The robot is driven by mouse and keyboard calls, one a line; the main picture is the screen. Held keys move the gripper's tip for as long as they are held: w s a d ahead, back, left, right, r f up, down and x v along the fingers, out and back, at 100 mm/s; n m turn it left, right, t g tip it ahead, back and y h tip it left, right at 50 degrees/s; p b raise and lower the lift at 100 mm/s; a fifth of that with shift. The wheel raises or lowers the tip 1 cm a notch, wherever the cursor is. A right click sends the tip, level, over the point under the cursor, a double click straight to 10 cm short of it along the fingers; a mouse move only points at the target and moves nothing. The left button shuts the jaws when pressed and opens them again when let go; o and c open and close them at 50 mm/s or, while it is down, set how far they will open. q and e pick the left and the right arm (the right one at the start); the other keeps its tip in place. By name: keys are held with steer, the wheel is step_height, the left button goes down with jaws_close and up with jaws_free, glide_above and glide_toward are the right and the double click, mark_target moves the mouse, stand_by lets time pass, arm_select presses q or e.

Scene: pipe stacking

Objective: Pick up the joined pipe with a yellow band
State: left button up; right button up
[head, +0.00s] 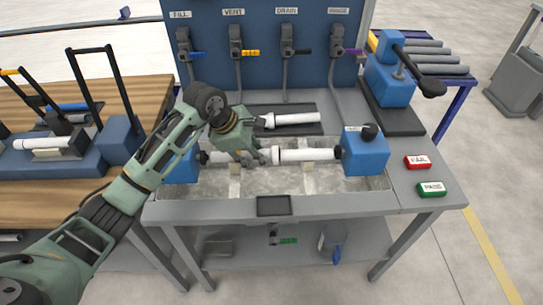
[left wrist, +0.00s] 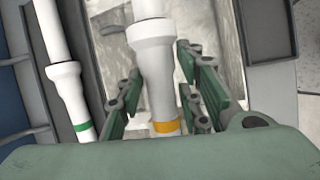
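The white joined pipe with a yellow band (head: 307,155) lies level between two blue blocks over the wet tray in the head view. Its yellow band is hidden there, but it shows in the left wrist view on the pipe's wide collar (left wrist: 157,80). My left gripper (head: 255,158) is over the pipe's left part. In the left wrist view the left gripper (left wrist: 163,92) is open, with one finger on each side of the pipe. A gap shows at the right finger; whether the left finger touches cannot be told. My right gripper is not in view.
A second white pipe (head: 292,120) lies on a dark holder behind; its green band shows in the left wrist view (left wrist: 75,100). The right blue block (head: 364,152) has a black knob. FAIL (head: 418,162) and PASS (head: 432,189) buttons sit at right. A valve panel (head: 265,75) stands behind.

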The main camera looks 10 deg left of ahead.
arm_select(q)
jaws_close()
